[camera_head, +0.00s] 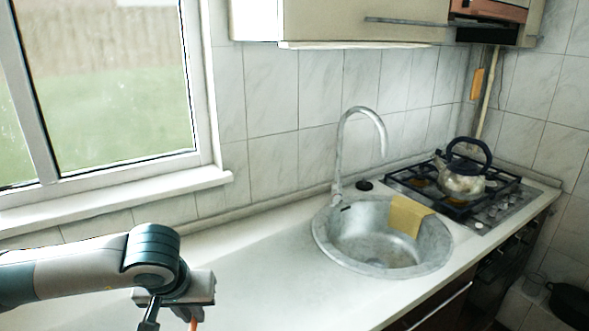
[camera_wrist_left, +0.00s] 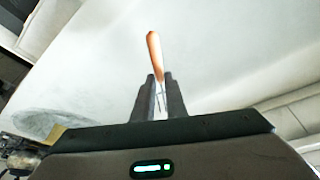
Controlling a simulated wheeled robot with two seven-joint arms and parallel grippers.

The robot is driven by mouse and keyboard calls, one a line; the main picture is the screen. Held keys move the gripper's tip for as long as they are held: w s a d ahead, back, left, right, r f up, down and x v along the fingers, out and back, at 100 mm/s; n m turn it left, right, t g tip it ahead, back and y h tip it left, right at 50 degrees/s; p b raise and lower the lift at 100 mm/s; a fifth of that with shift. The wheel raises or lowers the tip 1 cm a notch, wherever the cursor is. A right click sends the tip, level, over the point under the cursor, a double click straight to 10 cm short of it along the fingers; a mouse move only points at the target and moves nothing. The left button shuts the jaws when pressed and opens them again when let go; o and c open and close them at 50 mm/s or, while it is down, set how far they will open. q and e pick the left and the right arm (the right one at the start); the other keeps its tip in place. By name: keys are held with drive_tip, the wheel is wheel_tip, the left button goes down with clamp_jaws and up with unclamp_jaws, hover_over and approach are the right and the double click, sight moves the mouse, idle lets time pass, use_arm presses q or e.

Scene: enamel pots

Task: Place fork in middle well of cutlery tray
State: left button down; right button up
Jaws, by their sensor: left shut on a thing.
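My left gripper (camera_head: 172,317) is at the bottom left of the head view, over the white counter, and its fingertips are partly cut off by the frame edge. In the left wrist view the left gripper (camera_wrist_left: 160,78) is shut on the fork (camera_wrist_left: 155,55). The fork's orange handle points away from the gripper, and a thin metal part shows between the fingers. A bit of the orange handle (camera_head: 194,323) also shows in the head view. I cannot tell whether the fork touches the counter. No cutlery tray is in either view. My right gripper is not in view.
A round metal sink (camera_head: 325,243) with a yellow cloth (camera_head: 408,215) on its rim is set in the counter (camera_head: 260,285). A tall tap (camera_head: 340,150) stands behind it. A kettle (camera_head: 462,182) sits on the stove at right. The counter left of the sink is clear.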

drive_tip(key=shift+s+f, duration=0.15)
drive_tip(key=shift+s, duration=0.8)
